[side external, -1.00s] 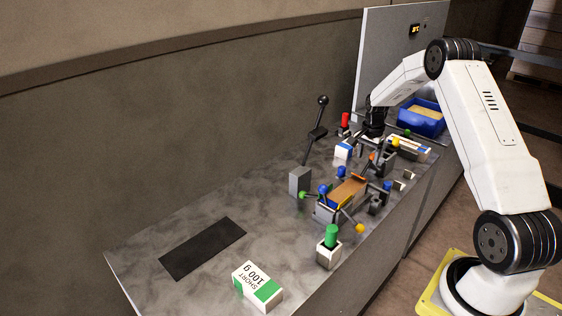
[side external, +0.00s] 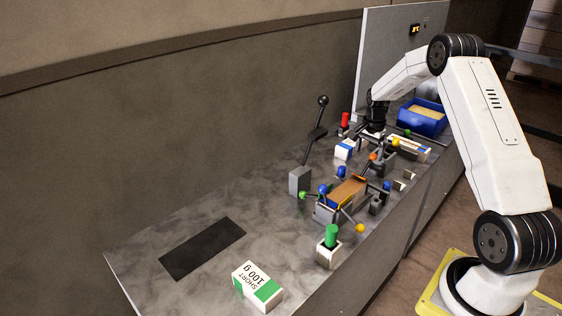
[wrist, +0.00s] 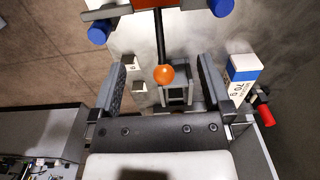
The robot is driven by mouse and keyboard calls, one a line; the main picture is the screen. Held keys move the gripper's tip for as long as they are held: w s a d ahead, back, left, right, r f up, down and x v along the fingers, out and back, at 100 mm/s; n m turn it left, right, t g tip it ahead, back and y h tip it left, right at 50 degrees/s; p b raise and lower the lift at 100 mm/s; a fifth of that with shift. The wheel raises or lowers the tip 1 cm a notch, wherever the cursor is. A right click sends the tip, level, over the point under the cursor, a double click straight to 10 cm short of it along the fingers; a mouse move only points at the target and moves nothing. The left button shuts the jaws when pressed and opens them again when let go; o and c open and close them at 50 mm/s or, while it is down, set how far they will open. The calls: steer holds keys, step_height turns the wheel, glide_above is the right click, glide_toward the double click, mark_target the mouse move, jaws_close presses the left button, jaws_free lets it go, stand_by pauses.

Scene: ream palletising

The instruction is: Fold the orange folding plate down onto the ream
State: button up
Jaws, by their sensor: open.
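The ream (side external: 346,192), with a brown top, lies in the fixture at the middle of the bench. The orange folding plate (side external: 358,178) shows as a thin strip at the ream's far end; its edge also shows at the top of the wrist view (wrist: 154,3). A black rod runs from it to an orange ball knob (wrist: 165,75), which also shows in the side view (side external: 373,157). My gripper (wrist: 163,68) is open, with one finger on each side of the knob and a gap on both sides. The plate's exact tilt is hard to tell.
Blue knobs (side external: 341,171), a green knob (side external: 303,195) and a yellow knob (side external: 359,229) surround the ream. A black-knobbed lever (side external: 322,101) stands at left. A blue-and-white box (wrist: 243,75) lies right of my gripper.

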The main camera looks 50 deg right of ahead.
mark_target(366, 168)
steer(key=shift+r, duration=2.65)
steer(key=s+a+r+n+t, duration=0.15)
steer(key=a+n, duration=0.85)
steer(key=a, duration=1.2)
steer(key=s+a+n+t, duration=0.1)
steer(key=s+a+n, duration=0.7)
steer(key=s+a, duration=0.4)
steer(key=shift+a+f, duration=0.3)
steer(key=shift+a, duration=0.15)
steer(key=shift+w+r, duration=0.1)
steer(key=shift+r, duration=0.05)
